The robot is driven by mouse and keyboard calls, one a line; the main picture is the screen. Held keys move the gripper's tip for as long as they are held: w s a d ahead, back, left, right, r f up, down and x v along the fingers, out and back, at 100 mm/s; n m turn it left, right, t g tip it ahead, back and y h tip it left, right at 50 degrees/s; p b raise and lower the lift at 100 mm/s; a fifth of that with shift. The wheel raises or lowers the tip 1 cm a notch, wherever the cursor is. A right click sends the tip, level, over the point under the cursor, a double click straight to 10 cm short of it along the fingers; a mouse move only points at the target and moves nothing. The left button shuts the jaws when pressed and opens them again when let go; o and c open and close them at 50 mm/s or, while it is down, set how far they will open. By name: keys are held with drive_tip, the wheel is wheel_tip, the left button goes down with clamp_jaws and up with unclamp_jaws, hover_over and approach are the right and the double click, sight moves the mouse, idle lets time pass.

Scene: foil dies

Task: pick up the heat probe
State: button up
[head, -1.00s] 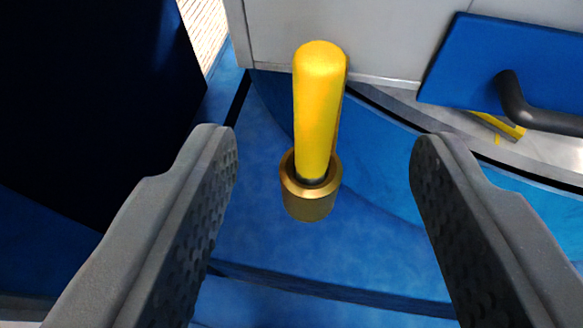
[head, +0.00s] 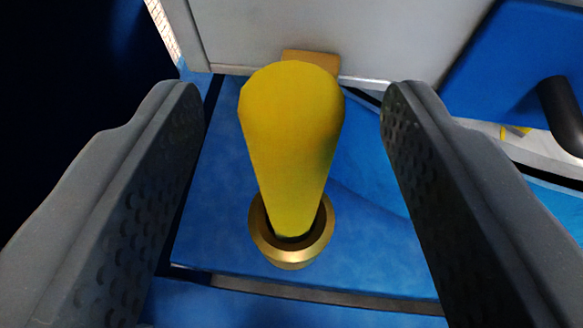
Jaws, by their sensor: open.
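The heat probe (head: 291,140) shows as a yellow, round-topped handle standing upright in a brass-coloured collar (head: 265,240) on a blue surface. Its lower end is hidden inside the collar. My gripper (head: 292,100) is open, with one dark grey finger on each side of the yellow handle. There is a clear gap between each finger and the handle, and neither appears to touch it.
A pale grey panel (head: 270,25) stands behind the probe, with a small tan block (head: 311,60) at its foot. A blue panel (head: 530,50) with a black curved handle (head: 562,115) is at the right. A dark mass fills the left.

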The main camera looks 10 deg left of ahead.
drive_tip(key=shift+p+x, duration=0.7)
drive_tip(key=shift+x, duration=1.4)
drive_tip(key=shift+s, duration=0.1)
drive_tip(key=shift+c, duration=0.3)
clamp_jaws()
